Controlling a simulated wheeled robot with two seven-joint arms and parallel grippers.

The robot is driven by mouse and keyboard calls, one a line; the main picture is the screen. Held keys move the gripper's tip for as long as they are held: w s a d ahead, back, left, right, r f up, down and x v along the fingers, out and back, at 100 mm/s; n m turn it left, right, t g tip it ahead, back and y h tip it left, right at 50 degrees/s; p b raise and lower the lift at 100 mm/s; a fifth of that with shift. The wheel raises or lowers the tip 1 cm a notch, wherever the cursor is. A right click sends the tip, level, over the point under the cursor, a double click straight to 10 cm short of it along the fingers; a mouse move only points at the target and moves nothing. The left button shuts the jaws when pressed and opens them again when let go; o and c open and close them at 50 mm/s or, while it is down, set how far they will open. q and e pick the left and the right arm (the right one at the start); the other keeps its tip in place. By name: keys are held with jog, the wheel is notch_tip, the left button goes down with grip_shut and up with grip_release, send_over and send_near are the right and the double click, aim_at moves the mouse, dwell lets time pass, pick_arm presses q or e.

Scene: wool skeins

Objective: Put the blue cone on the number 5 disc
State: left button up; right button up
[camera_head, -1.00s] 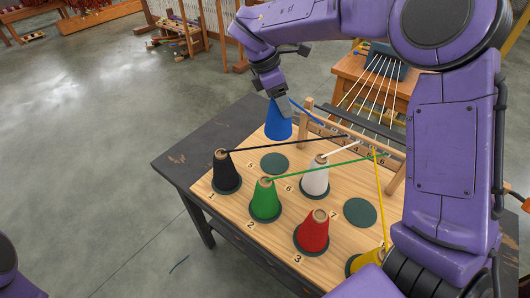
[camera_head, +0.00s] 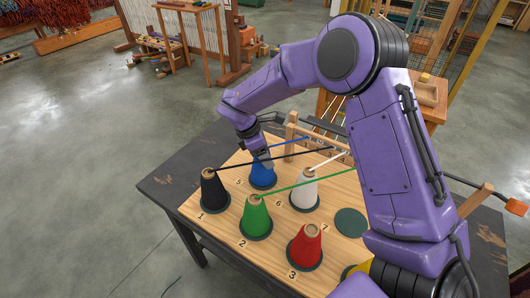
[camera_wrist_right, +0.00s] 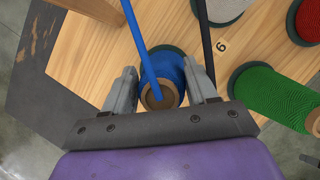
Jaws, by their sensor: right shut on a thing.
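The blue cone (camera_head: 262,178) stands at the number 5 disc (camera_head: 260,187), whose dark edge shows just under its base. In the right wrist view the blue cone (camera_wrist_right: 170,70) sits between my fingers, with the dark green disc rim (camera_wrist_right: 163,47) around its far side. Whether the base fully touches the disc I cannot tell. My right gripper (camera_head: 263,158) comes from above and is shut on the cone's upper part; it also shows in the wrist view (camera_wrist_right: 160,74). A blue strand runs from the cone's top. My left gripper is out of view.
Close by stand the black cone (camera_head: 214,192), green cone (camera_head: 256,217) and white cone (camera_head: 304,190); the red cone (camera_head: 305,246) is nearer the front. Strands stretch from cones to the wooden rack (camera_head: 291,133). The number 7 disc (camera_head: 350,222) is bare. My right arm hides the board's right side.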

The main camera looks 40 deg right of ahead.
jog(key=shift+f, duration=0.15)
jog(key=o, duration=1.6)
jog(key=shift+c, duration=0.2)
jog(key=shift+r, duration=0.3)
jog(key=b+v, duration=0.2)
jog(key=v, duration=1)
jog(key=shift+w+f, duration=0.1)
jog(key=shift+f, duration=0.05)
